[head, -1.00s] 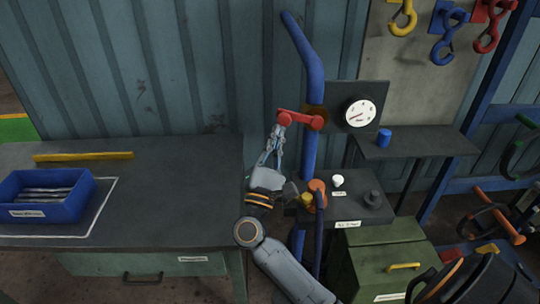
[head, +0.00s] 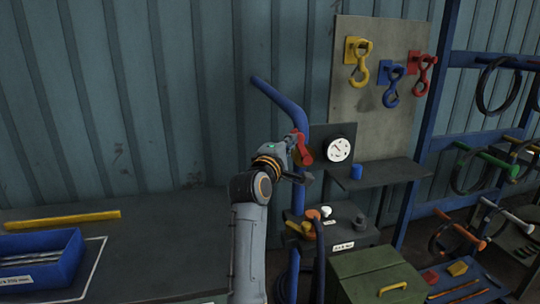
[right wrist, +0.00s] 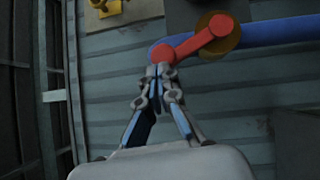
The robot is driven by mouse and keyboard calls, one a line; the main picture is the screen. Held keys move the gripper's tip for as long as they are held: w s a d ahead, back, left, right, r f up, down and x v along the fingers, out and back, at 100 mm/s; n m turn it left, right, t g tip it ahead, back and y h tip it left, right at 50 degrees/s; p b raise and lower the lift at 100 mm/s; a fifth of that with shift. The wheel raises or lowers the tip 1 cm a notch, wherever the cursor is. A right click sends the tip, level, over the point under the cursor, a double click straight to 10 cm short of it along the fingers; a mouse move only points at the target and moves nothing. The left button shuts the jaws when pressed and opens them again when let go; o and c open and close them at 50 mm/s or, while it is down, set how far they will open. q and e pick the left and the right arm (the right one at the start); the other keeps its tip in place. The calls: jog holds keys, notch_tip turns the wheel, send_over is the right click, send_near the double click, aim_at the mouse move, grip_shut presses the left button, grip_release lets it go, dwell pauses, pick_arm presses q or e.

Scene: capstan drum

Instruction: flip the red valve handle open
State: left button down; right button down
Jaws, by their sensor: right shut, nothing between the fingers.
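The red valve handle (head: 303,148) is on the blue pipe (head: 301,185), in front of the wall. It points mostly up, leaning a little left, near the line of the pipe. In the right wrist view, the red handle (right wrist: 192,42) runs from a brass-coloured pivot to a rounded end just ahead of my fingertips. My right gripper (head: 294,146) is shut and empty at the handle's left side, hiding part of it. The right gripper (right wrist: 158,72) has its tips together at the handle's free end; I cannot tell whether they touch. My left gripper is not in view.
Below is a dark block with knobs (head: 343,240) and a green box (head: 375,275). A blue bin (head: 38,262) sits on the left bench. Hooks hang upper right.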

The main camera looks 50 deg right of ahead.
jog(key=shift+s+d+r+m+y+b, duration=0.2)
jog(key=shift+s+d+r+m+y, duration=0.1)
jog(key=shift+d+m, duration=0.15)
jog(key=shift+s+d+r+m+y+b, duration=0.2)
jog(key=shift+d+m+y, duration=0.1)
jog(key=shift+d+m, duration=0.15)
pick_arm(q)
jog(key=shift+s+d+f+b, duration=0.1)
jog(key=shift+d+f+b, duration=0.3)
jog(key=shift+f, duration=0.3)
pick_arm(e)
jog(key=shift+s+d+r, duration=0.2)
jog(key=shift+s+d, duration=0.1)
jog(key=shift+d, duration=0.35)
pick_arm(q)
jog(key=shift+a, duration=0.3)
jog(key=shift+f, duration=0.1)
